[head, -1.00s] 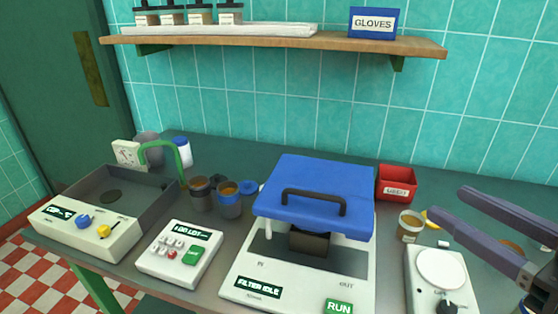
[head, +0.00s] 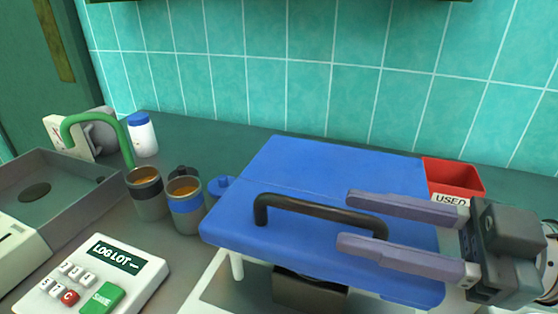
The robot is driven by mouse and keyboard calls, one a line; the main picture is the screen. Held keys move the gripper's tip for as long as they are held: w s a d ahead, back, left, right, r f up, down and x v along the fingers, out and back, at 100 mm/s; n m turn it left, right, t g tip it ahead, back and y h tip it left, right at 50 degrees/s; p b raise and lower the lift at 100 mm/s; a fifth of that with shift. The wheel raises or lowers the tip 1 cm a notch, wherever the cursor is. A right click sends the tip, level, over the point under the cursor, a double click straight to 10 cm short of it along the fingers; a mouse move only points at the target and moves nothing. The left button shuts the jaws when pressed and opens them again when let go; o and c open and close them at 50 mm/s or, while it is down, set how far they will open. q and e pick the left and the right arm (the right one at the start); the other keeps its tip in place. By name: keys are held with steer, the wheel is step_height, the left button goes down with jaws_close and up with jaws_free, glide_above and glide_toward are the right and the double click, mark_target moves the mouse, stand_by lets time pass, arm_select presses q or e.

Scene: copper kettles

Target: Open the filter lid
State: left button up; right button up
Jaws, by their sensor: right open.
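The filter's blue lid (head: 335,172) sits over the filter machine (head: 205,290), raised above its body at the front, with a dark block (head: 308,290) visible under it. A black bar handle (head: 315,207) stands on the lid. My right gripper (head: 345,220) comes in from the right with its two fingers apart. The fingertips are at the right part of the handle and overlap it in the picture; I cannot tell whether they touch it. My left gripper is out of view.
A red USED bin (head: 455,178) stands behind the lid at the right. Two cups, one black-banded (head: 147,192) and one blue-banded (head: 186,205), stand left of the lid. A LOG LOT keypad (head: 100,278) and a grey basin (head: 40,190) with a green spout (head: 95,120) are further left.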

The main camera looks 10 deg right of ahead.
mark_target(336, 210)
steer(key=shift+x, duration=1.8)
steer(key=shift+c, duration=0.2)
jaws_close()
